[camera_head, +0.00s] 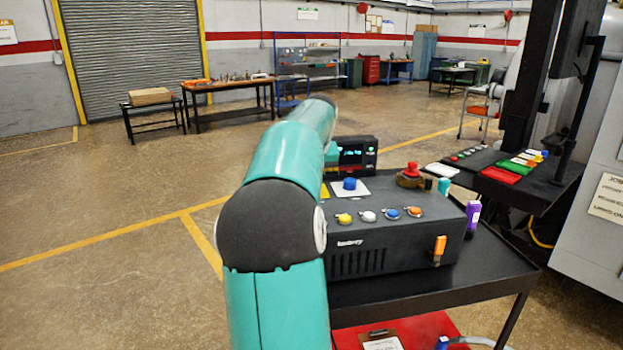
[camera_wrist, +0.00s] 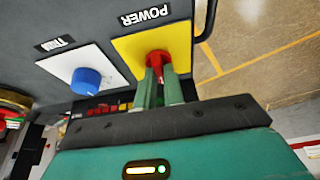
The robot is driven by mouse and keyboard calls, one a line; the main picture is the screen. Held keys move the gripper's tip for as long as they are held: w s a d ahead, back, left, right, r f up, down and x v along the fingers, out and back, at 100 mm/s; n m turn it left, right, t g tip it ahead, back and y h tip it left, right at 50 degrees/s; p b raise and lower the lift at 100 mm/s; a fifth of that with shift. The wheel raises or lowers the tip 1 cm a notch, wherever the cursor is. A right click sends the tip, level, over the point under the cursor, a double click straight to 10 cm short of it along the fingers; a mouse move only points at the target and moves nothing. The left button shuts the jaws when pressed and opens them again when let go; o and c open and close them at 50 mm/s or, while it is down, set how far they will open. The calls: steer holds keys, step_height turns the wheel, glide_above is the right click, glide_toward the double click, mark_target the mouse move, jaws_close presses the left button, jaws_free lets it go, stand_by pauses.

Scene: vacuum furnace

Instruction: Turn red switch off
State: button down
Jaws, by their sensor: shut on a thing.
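The red switch (camera_wrist: 157,57) sits on a yellow plate (camera_wrist: 125,46) under an upside-down POWER label (camera_wrist: 146,15) in the wrist view. My gripper (camera_wrist: 160,76) has its two green fingers on either side of the switch, shut on it. The fingers cover part of the switch, and I cannot tell its exact setting. In the head view my teal arm reaches over the left end of the dark control box (camera_head: 390,228). The arm hides the switch there; only a sliver of yellow plate (camera_head: 325,191) shows.
A blue knob (camera_wrist: 87,82) on a white plate is beside the yellow plate. The box also carries a red mushroom button (camera_head: 411,169) and several coloured front buttons. It stands on a black cart (camera_head: 490,275). A purple bottle (camera_head: 473,217) stands at the box's right. Open floor lies left.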

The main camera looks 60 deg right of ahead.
steer(key=n+y, duration=0.1)
steer(key=n, duration=0.2)
steer(key=n+t, duration=0.1)
steer(key=n, duration=0.1)
steer(key=shift+s+d+n+y, duration=0.1)
steer(key=shift+d+n+y, duration=0.05)
steer(key=shift+n+y, duration=0.25)
stand_by(0.3)
steer(key=c, duration=1.5)
jaws_free()
steer(key=v, duration=1.3)
steer(key=shift+s+r, duration=0.3)
steer(key=shift+r, duration=0.05)
